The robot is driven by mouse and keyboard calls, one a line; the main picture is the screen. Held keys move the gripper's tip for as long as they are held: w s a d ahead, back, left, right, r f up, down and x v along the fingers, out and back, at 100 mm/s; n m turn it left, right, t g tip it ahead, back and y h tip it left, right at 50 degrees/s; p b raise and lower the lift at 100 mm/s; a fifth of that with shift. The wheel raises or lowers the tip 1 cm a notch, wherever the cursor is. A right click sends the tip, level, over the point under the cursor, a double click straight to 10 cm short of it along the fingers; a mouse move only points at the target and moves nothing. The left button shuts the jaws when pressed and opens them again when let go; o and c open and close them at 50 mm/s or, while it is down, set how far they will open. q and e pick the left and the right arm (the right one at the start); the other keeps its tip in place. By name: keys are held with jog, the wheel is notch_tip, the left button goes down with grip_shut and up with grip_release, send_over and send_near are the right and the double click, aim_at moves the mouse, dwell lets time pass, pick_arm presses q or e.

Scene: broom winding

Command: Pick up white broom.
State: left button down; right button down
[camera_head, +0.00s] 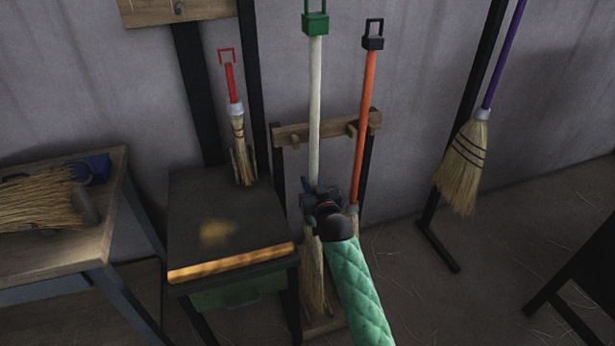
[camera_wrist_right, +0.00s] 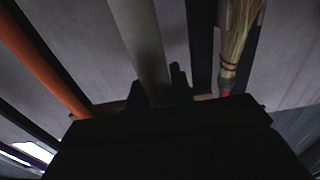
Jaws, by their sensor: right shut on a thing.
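The white broom (camera_head: 315,110) stands upright in a wooden rack, with a green cap at the top of its white handle and straw bristles at the bottom. My right gripper (camera_head: 316,188) is shut on the lower part of its handle, above the bristles. My right forearm has a green quilted sleeve and hides part of the bristles. In the right wrist view the white handle (camera_wrist_right: 143,50) runs down between the dark fingers (camera_wrist_right: 160,90). My left gripper is not in view.
An orange-handled broom (camera_head: 368,110) stands close on the right in the same rack (camera_head: 292,134). A small red-handled broom (camera_head: 236,120) is at the left above a dark table (camera_head: 205,200). A purple-handled broom (camera_head: 465,160) hangs farther right. A wooden bench (camera_head: 70,245) holds straw at the left.

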jog(key=v, duration=1.4)
jog(key=shift+r, duration=0.15)
dwell(0.5)
